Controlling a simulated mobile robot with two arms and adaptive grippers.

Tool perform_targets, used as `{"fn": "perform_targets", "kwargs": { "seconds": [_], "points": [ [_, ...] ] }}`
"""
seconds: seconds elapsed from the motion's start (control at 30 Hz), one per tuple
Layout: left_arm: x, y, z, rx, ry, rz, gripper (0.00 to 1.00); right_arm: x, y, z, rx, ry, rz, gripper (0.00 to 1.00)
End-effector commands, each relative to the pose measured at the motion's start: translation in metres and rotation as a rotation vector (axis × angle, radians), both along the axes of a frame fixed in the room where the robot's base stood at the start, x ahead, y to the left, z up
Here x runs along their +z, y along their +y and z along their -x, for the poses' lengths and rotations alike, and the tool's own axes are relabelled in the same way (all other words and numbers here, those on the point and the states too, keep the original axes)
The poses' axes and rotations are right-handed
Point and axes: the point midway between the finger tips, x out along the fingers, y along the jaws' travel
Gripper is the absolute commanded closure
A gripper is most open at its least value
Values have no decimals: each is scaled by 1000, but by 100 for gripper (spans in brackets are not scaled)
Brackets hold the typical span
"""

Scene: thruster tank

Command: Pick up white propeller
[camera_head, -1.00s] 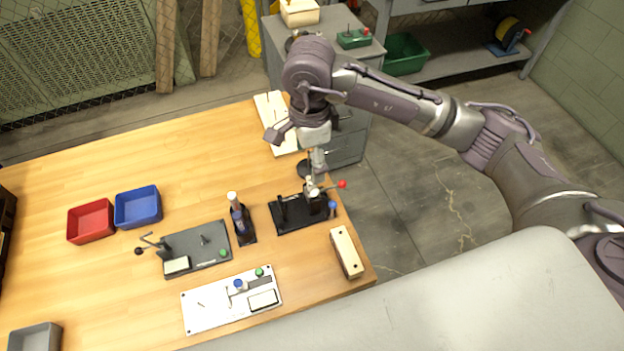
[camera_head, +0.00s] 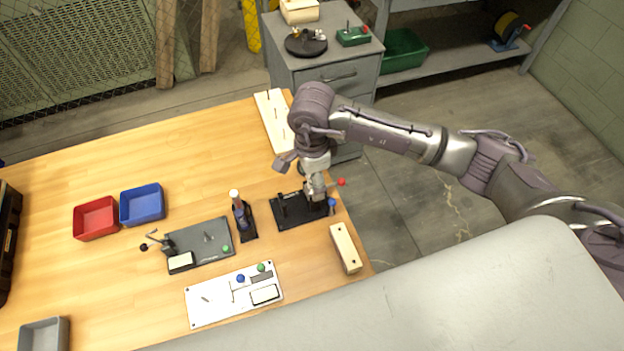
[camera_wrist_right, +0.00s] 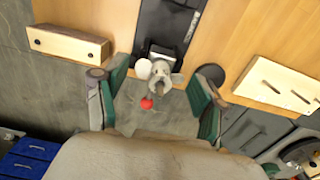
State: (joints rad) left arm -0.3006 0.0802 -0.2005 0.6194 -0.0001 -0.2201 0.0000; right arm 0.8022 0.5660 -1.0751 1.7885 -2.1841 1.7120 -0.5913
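A pale grey-white lobed piece, apparently the white propeller (camera_wrist_right: 164,76), sits at the near end of a black fixture (camera_wrist_right: 170,25) in the right wrist view. My right gripper (camera_wrist_right: 160,90) is open, with one green-padded finger on each side of the piece and gaps between. I cannot tell whether the fingertips are level with it. In the head view my right gripper (camera_head: 316,190) points down over the right end of the black fixture (camera_head: 290,211) and hides most of the piece. My left gripper is not in view.
A red-knobbed lever (camera_wrist_right: 147,103) stands close to the gripper. A cream block (camera_head: 345,248) lies at the table edge, and a cream pegged board (camera_head: 273,122) lies behind. A bottle-like upright item (camera_head: 240,213) stands left of the fixture. The back left table is clear.

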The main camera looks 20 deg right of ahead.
Motion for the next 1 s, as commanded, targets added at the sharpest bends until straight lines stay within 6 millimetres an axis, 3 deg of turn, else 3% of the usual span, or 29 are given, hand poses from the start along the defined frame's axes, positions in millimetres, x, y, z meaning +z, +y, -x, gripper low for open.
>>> {"fn": "perform_targets", "kwargs": {
  "seconds": [0.03,0.13,0.53,1.0],
  "points": [
    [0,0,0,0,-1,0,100,0,0,0,0,0,0,44],
    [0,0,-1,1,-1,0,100,0,0,0,0,0,0,58],
    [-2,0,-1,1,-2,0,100,5,0,-1,0,-3,-1,59],
    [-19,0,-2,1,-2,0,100,87,0,-1,1,-4,0,59]
  ]
}}
